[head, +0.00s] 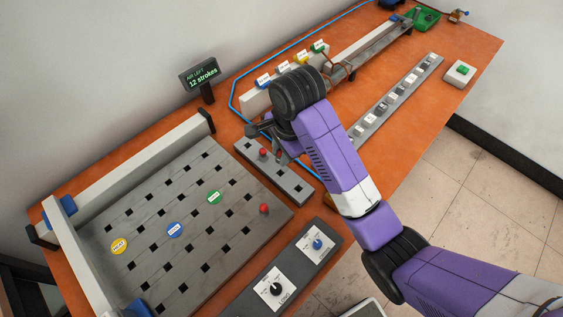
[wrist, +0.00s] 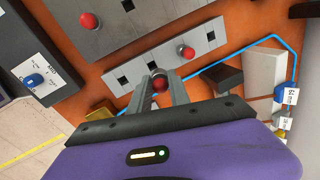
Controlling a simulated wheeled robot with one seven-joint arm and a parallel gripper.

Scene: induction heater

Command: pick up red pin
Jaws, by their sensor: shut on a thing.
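My gripper (wrist: 160,88) is shut on a red pin (wrist: 160,83); its round red head shows between the fingertips in the wrist view. This pin is over or just beside the grey pin rack (wrist: 137,75); I cannot tell whether its lower end is clear of the rack. In the head view the gripper (head: 279,153) is above the rack (head: 291,184) and the held pin is hidden. A second red pin (head: 262,152) stands in the rack, and shows in the wrist view (wrist: 187,52). A third red pin (head: 264,208) stands in the large slotted board (head: 205,180).
Yellow, blue and green labelled discs (head: 174,230) lie on the board. A control panel with dials (head: 276,289) is in front of it. A blue hose (head: 232,97) runs around a labelled block at the back. A strip of small switches (head: 390,108) lies to the right.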

